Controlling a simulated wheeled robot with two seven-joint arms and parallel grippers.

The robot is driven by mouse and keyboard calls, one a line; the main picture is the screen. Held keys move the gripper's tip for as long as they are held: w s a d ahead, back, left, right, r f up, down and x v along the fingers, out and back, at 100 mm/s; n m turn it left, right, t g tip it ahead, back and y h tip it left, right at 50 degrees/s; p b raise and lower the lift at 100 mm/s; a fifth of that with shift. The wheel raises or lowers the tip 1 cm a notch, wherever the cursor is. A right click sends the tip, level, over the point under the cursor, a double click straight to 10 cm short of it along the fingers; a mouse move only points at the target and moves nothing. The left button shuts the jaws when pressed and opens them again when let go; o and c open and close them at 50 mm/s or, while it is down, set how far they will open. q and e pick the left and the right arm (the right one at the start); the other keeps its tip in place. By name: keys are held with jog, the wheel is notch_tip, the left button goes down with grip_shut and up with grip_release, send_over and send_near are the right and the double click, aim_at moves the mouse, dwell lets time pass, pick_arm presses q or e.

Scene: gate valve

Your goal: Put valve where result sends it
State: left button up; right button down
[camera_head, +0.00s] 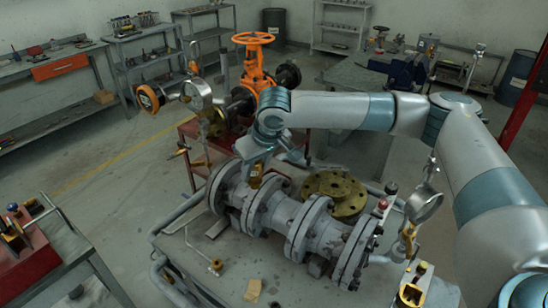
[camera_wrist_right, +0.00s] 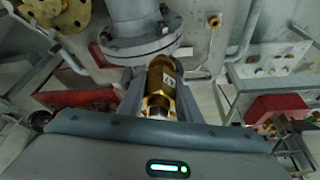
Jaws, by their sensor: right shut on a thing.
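My right gripper (camera_head: 257,171) is shut on a small brass valve (camera_wrist_right: 166,78), which has a pale label on its side. In the head view the valve (camera_head: 255,181) is mostly hidden by the fingers. It is over the grey flanged pipe (camera_head: 285,212) on the bench, close to a flange; I cannot tell whether they touch. A large orange handwheel gate valve (camera_head: 254,72) stands behind on the red stand. My left gripper is not in view.
Pressure gauges (camera_head: 197,95) stand at the back left and at the right (camera_head: 424,205) of the pipe. A yellow round flange (camera_head: 333,192) lies behind the pipe. A red box with levers (camera_head: 22,240) is on a table at the left. Open floor lies between.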

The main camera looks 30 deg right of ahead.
jog(key=s+a+f+n+b, duration=0.1)
jog(key=s+a+f+b, duration=0.1)
jog(key=s, duration=0.6)
jog(key=s+a+f+n+y+b, duration=0.1)
jog(key=s+a+f+n+b, duration=0.1)
jog(key=s, duration=0.6)
notch_tip(320, 180, down, 2)
jog(key=shift+a+f+n+b, duration=0.15)
jog(key=shift+a+n+b, duration=0.25)
jog(key=shift+a, duration=0.3)
jog(key=shift+w, duration=0.1)
